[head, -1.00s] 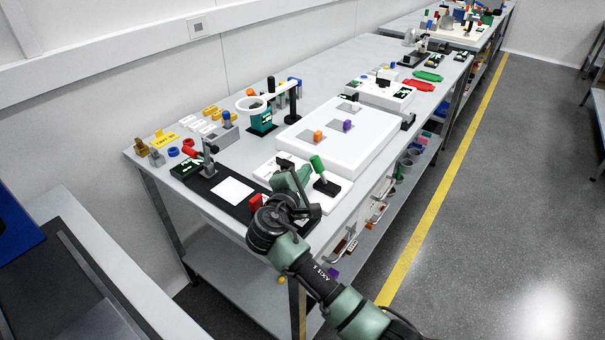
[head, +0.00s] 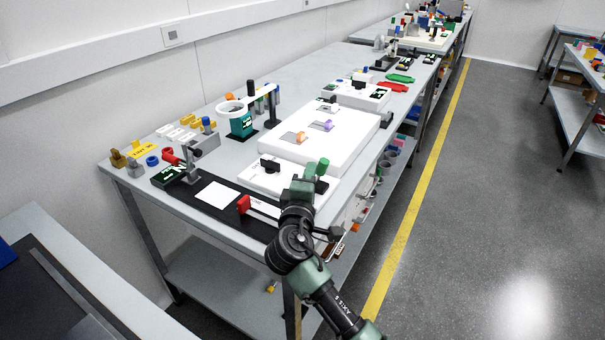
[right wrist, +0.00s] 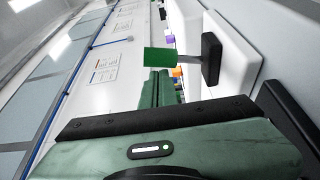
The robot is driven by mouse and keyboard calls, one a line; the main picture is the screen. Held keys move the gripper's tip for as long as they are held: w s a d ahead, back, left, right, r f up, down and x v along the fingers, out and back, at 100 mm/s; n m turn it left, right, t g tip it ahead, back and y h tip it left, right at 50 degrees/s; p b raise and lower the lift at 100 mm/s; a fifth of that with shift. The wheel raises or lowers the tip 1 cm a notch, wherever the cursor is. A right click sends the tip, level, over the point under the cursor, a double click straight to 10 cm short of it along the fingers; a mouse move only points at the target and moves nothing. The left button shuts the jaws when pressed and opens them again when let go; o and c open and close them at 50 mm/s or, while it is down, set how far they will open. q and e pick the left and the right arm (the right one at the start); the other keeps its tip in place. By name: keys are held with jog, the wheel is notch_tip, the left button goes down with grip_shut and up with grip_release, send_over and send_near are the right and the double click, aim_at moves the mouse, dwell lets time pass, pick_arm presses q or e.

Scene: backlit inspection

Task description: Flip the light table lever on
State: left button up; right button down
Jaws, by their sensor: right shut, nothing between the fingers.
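The light table (head: 362,132) is a white slab on the bench. The lever's green handle (head: 323,166) stands at its near right corner, on a black base (head: 321,186). In the right wrist view the green handle (right wrist: 160,60) is joined by a grey stem to the black base (right wrist: 211,59). My right gripper (head: 304,186) is shut and empty, close beside the lever on its near left side. Its green fingers (right wrist: 158,88) show together near the handle in the right wrist view; I cannot tell whether they touch it. My left gripper is not in view.
An orange block (head: 300,138) and a purple block (head: 327,125) lie on the light table. A red piece (head: 243,204) and a black mat (head: 208,186) with a white sheet are left of my arm. The aisle floor (head: 450,220) is clear.

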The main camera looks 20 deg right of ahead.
jog(key=shift+s+d+f, duration=0.1)
jog(key=shift+d, duration=0.2)
jog(key=shift+s+a, duration=0.1)
jog(key=shift+a, duration=0.05)
jog(key=b+v, duration=0.1)
jog(key=v, duration=0.6)
jog(key=shift+s+a, duration=0.15)
jog(key=shift+s, duration=0.1)
